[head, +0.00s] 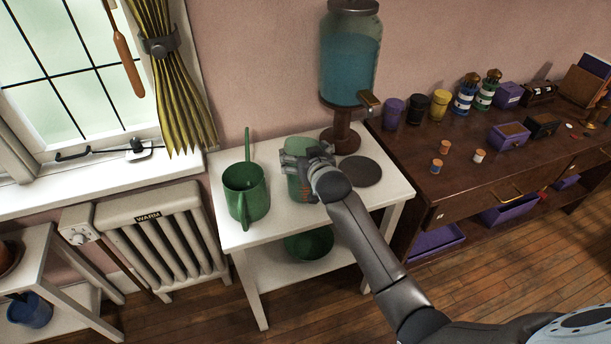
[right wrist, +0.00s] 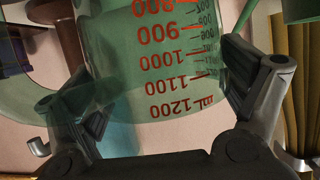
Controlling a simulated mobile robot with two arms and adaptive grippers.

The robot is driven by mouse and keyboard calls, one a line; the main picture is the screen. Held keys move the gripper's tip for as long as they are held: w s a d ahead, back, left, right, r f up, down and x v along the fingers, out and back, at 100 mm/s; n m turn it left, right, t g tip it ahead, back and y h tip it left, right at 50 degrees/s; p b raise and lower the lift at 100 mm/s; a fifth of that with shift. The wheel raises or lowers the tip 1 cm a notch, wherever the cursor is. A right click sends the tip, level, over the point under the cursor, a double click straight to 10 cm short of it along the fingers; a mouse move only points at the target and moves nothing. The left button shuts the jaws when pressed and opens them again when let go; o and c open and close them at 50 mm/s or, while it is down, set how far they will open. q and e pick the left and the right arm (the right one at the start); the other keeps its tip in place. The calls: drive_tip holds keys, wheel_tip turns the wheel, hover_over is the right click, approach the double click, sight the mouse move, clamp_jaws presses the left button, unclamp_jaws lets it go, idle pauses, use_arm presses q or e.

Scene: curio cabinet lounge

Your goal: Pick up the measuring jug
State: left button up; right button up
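The measuring jug (head: 297,187) is a translucent green vessel on the white side table. It also shows in the right wrist view (right wrist: 165,75), large and upside down, with red marks from 800 to 1200. My right gripper (head: 308,160) is at the jug's top and hides part of it. In the right wrist view my right gripper (right wrist: 165,100) is spread wide, one finger on either side of the jug. Whether the pads touch the glass is hard to tell. My left gripper is not in view.
A green watering can (head: 246,192) stands left of the jug. A dark round disc (head: 361,171) lies right of it, and a blue-filled dispenser (head: 349,60) stands behind. A green bowl (head: 308,246) is on the lower shelf. A dark wooden desk (head: 465,190) adjoins at right; a radiator (head: 165,240) stands left.

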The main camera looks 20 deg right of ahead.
drive_tip(key=c, duration=1.2)
drive_tip(key=shift+o, duration=0.2)
drive_tip(key=shift+r, duration=0.15)
